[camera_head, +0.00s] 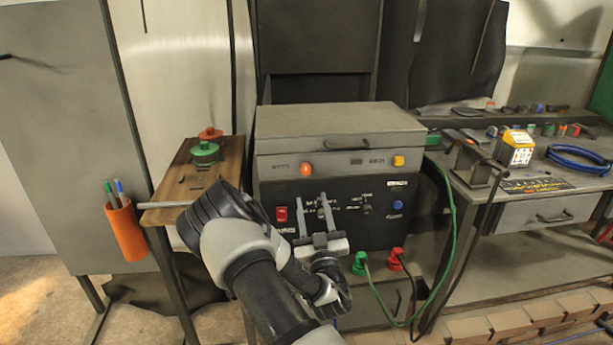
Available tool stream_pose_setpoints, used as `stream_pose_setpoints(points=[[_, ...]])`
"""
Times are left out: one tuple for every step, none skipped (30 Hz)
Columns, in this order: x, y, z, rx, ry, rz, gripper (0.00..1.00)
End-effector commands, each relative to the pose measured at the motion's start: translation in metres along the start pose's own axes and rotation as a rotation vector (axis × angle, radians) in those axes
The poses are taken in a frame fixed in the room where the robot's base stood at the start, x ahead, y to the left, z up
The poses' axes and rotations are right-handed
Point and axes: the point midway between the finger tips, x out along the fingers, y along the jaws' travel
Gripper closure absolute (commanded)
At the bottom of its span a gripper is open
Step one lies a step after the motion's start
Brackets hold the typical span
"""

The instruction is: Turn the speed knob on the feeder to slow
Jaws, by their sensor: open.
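The feeder (340,160) is a grey box with a lid and a black front panel, standing at the middle of the head view. Small dark knobs sit on the panel; one knob (367,208) shows right of my gripper, and the area behind the fingers is partly hidden. The panel lettering is too small to read, so I cannot tell which knob sets the speed. My gripper (311,197) is open and empty, its two fingers pointing up in front of the panel. I cannot tell whether it touches the panel.
A red switch (282,214) and a blue button (397,205) flank the knobs. Green (360,264) and red (396,260) plugs with cables are below right. A small wooden table (180,190) stands left, a cluttered workbench (520,210) right.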

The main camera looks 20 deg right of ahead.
Motion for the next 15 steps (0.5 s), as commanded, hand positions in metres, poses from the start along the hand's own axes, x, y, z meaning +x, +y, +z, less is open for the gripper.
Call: stream_pose_setpoints(points=[[0.012, 0.000, 0.000, 0.000, 0.004, -0.001, 0.57], [0.019, 0.000, 0.000, 0.000, 0.004, 0.000, 0.57], [0.027, 0.000, 0.000, -0.001, 0.003, 0.000, 0.57], [0.034, 0.000, 0.000, -0.001, 0.004, 0.000, 0.57], [0.041, 0.000, 0.000, 0.000, 0.003, 0.000, 0.57], [0.049, 0.000, 0.000, 0.000, 0.002, 0.000, 0.57], [0.056, 0.000, 0.000, 0.000, 0.003, -0.001, 0.57], [0.062, 0.000, 0.000, 0.000, 0.003, 0.000, 0.57], [0.069, 0.000, 0.000, 0.000, 0.003, 0.001, 0.57], [0.074, 0.000, 0.000, 0.000, 0.003, 0.001, 0.57], [0.080, 0.000, 0.000, 0.000, 0.002, 0.000, 0.57], [0.086, 0.000, 0.000, 0.000, 0.002, 0.000, 0.57], [0.089, 0.000, 0.001, 0.000, 0.001, 0.001, 0.57], [0.093, 0.000, 0.001, 0.000, 0.001, 0.000, 0.57], [0.097, 0.000, 0.001, 0.000, 0.000, 0.000, 0.57]])
